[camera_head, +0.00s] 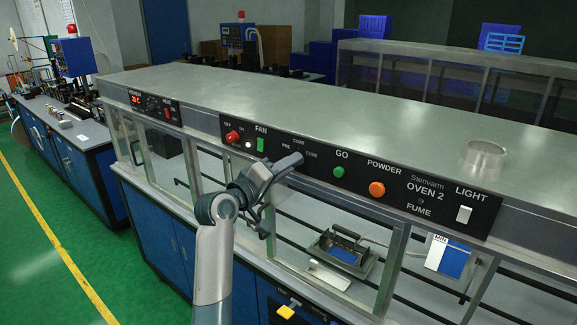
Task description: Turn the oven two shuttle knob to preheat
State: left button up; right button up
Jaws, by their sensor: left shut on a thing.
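The oven two control panel (360,174) runs along the front of the long metal hood, with the labels "PRE", "COAT" and "CURE" around the shuttle knob's place. My left gripper (284,166) is up against the panel there, just below these labels. It is shut on the shuttle knob, which it hides almost fully, so the knob's pointing direction cannot be read. My right gripper is not in view.
Left of my gripper are a red knob (233,136) and a green FAN switch (260,144). To the right are a green GO button (338,172), an orange POWDER button (377,189) and a white LIGHT switch (464,214). A framed tray (343,251) sits inside below.

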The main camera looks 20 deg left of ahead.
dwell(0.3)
pick_arm(q)
jog(key=o, duration=1.1)
jog(key=shift+c, duration=0.2)
jog(key=shift+s+a, duration=0.1)
jog(key=b+v, duration=0.6)
jog(key=v, duration=1.1)
jog(key=shift+b, duration=0.3)
